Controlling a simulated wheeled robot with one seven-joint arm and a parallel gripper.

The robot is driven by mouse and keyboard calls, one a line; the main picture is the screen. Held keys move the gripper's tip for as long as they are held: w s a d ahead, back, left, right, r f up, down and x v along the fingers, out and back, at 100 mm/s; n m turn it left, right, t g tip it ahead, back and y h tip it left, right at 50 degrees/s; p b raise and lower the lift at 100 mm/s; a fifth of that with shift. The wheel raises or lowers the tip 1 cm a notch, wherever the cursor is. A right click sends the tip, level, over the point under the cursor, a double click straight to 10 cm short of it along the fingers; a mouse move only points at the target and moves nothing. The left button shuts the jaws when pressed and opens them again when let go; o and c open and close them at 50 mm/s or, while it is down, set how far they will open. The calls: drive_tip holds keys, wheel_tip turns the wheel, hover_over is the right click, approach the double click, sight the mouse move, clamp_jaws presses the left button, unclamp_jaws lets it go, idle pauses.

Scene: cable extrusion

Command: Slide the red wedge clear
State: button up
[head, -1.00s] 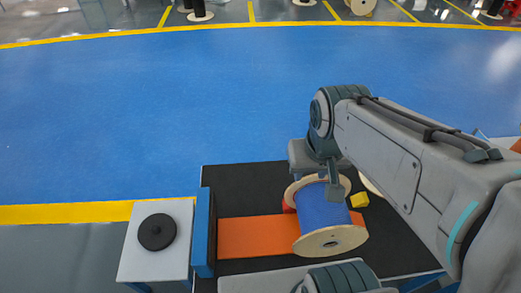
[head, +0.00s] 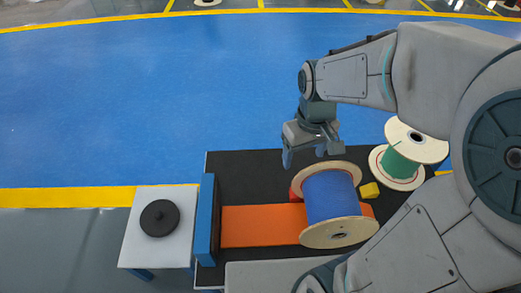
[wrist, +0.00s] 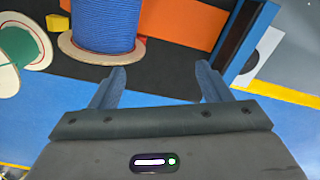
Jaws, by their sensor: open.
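The red wedge (head: 296,191) shows only as a small red patch at the left of the blue cable spool's far flange in the head view. My gripper (head: 308,160) is open and empty, just beyond the spool's far flange. Its two fingers (wrist: 160,72) are spread apart with nothing between them.
A yellow block (head: 369,190) sits right of the blue spool. A green spool (head: 400,158) stands behind it. A blue upright board (head: 207,230) borders the black tabletop (head: 245,170) on the left, beside a white stand (head: 150,255) with a black disc (head: 159,217).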

drive_tip(key=w+a+f+n+g+h+b, duration=0.1)
drive_tip(key=w+a+f+n+h+b, duration=0.25)
drive_tip(key=f, duration=0.65)
drive_tip(key=w+a+f+n+g+h+b, duration=0.1)
drive_tip(key=w+a+f+n+h+b, duration=0.25)
drive_tip(key=f, duration=0.75)
drive_tip(key=n+t+h+b, duration=0.2)
drive_tip(key=n+b, duration=0.1)
drive_tip(key=n, duration=0.4)
approach(290, 193)
drive_tip(key=v, duration=0.5)
drive_tip(key=shift+a, duration=0.25)
drive_tip(key=b+x, duration=0.1)
drive_tip(key=x, duration=0.6)
drive_tip(key=b+x, duration=0.2)
drive_tip(key=x, duration=0.5)
drive_tip(key=shift+s+d+r, duration=0.15)
drive_tip(key=shift+d+r, duration=0.05)
drive_tip(key=shift+r, duration=0.05)
drive_tip(key=shift+c, duration=0.3)
drive_tip(key=c, duration=1)
